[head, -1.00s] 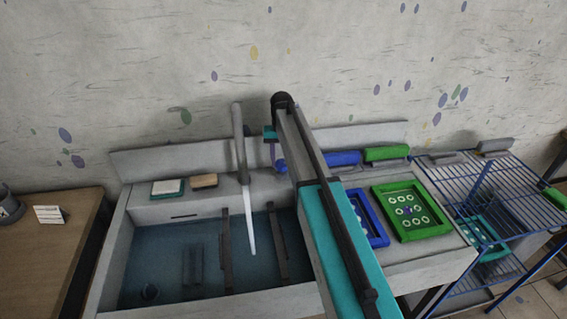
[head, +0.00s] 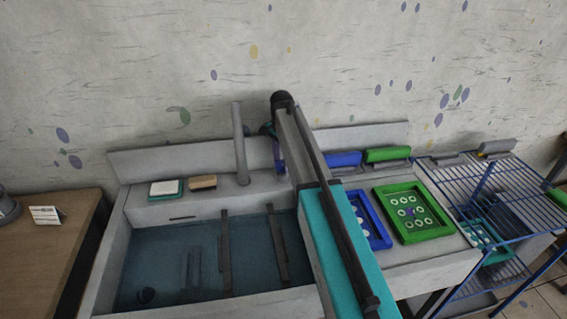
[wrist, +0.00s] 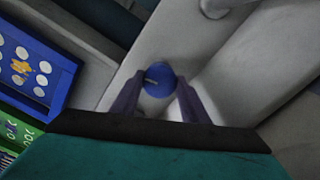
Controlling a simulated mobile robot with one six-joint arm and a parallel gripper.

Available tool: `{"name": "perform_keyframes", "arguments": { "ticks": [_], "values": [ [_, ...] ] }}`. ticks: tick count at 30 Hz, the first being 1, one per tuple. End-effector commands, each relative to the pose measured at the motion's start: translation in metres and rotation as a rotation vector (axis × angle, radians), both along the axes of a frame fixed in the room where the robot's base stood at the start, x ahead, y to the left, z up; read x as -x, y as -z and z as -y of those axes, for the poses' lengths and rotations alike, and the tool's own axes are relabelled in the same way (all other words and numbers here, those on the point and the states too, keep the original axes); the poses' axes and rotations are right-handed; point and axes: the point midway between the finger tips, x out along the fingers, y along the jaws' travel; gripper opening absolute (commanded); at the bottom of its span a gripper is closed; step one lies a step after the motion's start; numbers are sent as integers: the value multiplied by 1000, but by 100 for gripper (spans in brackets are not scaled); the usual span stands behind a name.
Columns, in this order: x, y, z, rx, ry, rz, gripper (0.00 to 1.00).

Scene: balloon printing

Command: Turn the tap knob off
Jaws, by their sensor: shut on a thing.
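The tap knob (wrist: 158,76) is a round blue cap with a small pale mark on its top, in the middle of the wrist view. My gripper (wrist: 160,86) has one dark finger on each side of it and is shut on it. In the head view the knob is hidden by my arm; only a bit of my gripper (head: 277,152) shows beside the arm. The grey tap (head: 240,145) stands upright on the back ledge of the basin (head: 180,265). No white water stream shows below the tap.
A teal-edged pad (head: 166,188) and a brown block (head: 203,182) lie on the ledge left of the tap. Blue (head: 373,226) and green (head: 436,228) screen frames lie right of my arm. A blue wire rack (head: 470,180) stands farther right. A wooden table (head: 50,250) is at left.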

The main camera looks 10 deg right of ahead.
Motion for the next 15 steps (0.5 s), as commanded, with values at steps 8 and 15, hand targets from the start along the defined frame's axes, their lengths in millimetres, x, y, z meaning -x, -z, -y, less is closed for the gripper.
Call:
{"name": "perform_keyframes", "arguments": {
  "ticks": [8, 15],
  "values": [
    [-1, 0, 1, 2, 171, 3, 18],
    [-1, -1, 1, 2, 232, 3, 18]
  ]
}}
